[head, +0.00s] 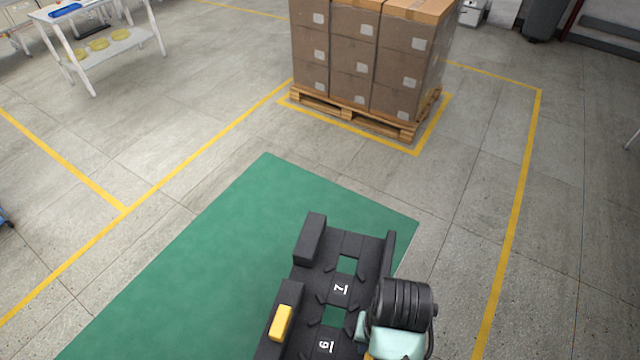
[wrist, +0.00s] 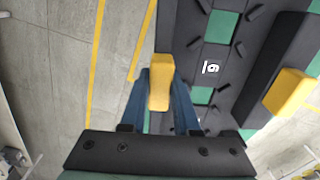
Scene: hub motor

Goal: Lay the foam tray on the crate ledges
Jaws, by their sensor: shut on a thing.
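The foam tray (head: 340,262) is a black slab with raised side walls, small divider blocks, the white numbers 6 and 7, and openings that show green. It has a yellow grip (head: 281,322) on its left wall. In the wrist view the tray (wrist: 212,45) carries two yellow grips. My gripper (wrist: 160,88), with blue fingers, is shut on the nearer yellow grip (wrist: 159,70); the far grip (wrist: 289,92) is free. In the head view my wrist covers the tray's lower right side. I cannot make out a crate or its ledges in either view.
A green mat (head: 200,260) lies on the grey floor under the tray. Stacked brown cartons (head: 355,60) stand on a wooden pallet (head: 385,122) beyond it. A white table (head: 95,25) is at upper left.

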